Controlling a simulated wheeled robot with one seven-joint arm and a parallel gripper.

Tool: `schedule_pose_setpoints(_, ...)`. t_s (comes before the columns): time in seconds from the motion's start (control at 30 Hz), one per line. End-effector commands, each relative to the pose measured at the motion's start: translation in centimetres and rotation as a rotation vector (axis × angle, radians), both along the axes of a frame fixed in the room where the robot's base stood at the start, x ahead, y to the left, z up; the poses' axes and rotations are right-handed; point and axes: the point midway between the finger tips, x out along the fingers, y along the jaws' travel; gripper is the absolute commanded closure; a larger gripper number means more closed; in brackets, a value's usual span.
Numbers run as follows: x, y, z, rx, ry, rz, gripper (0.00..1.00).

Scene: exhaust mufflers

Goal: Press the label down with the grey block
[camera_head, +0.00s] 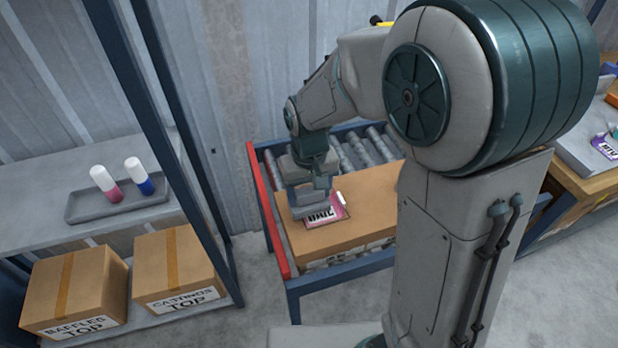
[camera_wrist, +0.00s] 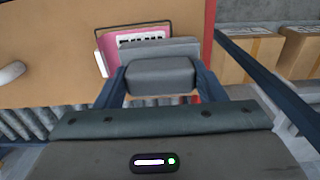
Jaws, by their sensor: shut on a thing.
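The pink and white label (camera_head: 327,217) lies on top of a brown cardboard box (camera_head: 372,208), inside a thin dark outline. It also shows in the wrist view (camera_wrist: 133,49), where the block hides its lower part. My gripper (camera_head: 316,190) is over the label, shut on the grey block (camera_wrist: 160,75), with one dark finger on each side of it in the wrist view. The block is over the label's edge. I cannot tell whether its underside touches the label.
The box sits on a roller conveyor (camera_head: 358,150) with a red end rail (camera_head: 266,213). A shelf at left holds a tray (camera_head: 120,204) with two bottles, above two cartons (camera_head: 180,268).

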Motion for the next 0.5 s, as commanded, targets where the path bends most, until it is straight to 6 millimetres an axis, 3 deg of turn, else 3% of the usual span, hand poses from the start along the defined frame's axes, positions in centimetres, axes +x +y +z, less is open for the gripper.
schedule_pose_setpoints(0.37, 0.0, 0.1, -3.5, -0.001, 0.004, 0.002, 0.62)
schedule_pose_setpoints(0.4, 0.0, 0.0, -3.0, 0.001, -0.002, 0.002, 0.66)
schedule_pose_setpoints(0.5, 0.0, -0.5, -3.1, 0.000, -0.001, 0.005, 0.66)
